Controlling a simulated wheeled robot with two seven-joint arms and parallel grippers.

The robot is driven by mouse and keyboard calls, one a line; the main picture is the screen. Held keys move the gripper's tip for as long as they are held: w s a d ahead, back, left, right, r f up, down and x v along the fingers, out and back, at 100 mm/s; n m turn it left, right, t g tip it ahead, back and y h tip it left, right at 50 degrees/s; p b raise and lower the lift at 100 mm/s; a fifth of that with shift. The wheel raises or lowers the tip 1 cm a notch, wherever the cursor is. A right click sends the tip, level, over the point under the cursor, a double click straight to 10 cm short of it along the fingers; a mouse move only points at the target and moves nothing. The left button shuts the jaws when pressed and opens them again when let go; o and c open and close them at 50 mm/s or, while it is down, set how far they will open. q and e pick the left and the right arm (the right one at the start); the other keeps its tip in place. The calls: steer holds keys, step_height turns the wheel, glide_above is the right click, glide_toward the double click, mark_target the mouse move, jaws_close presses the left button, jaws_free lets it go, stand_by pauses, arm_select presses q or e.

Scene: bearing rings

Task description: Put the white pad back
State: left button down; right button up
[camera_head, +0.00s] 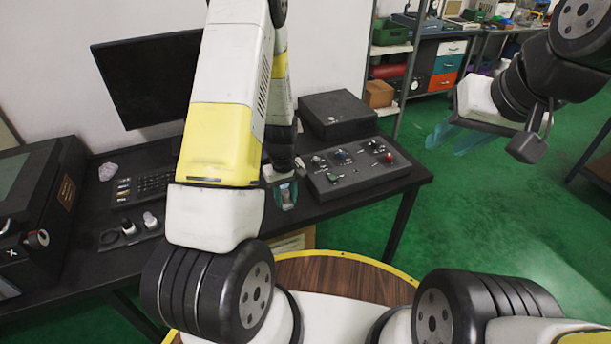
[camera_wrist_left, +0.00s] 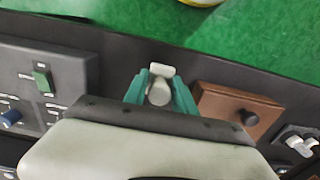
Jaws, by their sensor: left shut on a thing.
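My left gripper (camera_head: 286,196) is over the dark table, just left of the control panel. In the left wrist view its teal fingers (camera_wrist_left: 160,90) are shut on a small white pad (camera_wrist_left: 160,71) with a rounded pale body between them. The pad shows past the fingertips; whether it touches the table cannot be told. Two more small white-topped pieces (camera_head: 150,220) sit on a dark holder (camera_head: 113,241) at the table's front left; white pieces (camera_wrist_left: 297,140) also show at the right of the left wrist view. My right gripper (camera_head: 455,137) is open and empty, over the green floor.
The control panel (camera_head: 358,168) with knobs and switches stands on the table (camera_head: 300,216), with a black box (camera_head: 338,115) behind. A brown block with a black knob (camera_wrist_left: 235,108) is beside my left fingers.

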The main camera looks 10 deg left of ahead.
arm_select(q)
steer(key=w, duration=0.1)
steer(key=w+d, duration=0.1)
steer(key=w, duration=0.1)
steer(key=w+d, duration=0.1)
steer(key=w, duration=0.1)
steer(key=shift+w+f, duration=0.15)
steer(key=shift+f, duration=0.1)
steer(key=shift+w+d+f, duration=0.1)
steer(key=shift+f, duration=1.65)
steer(key=shift+f, duration=0.1)
steer(key=c, duration=1)
jaws_free()
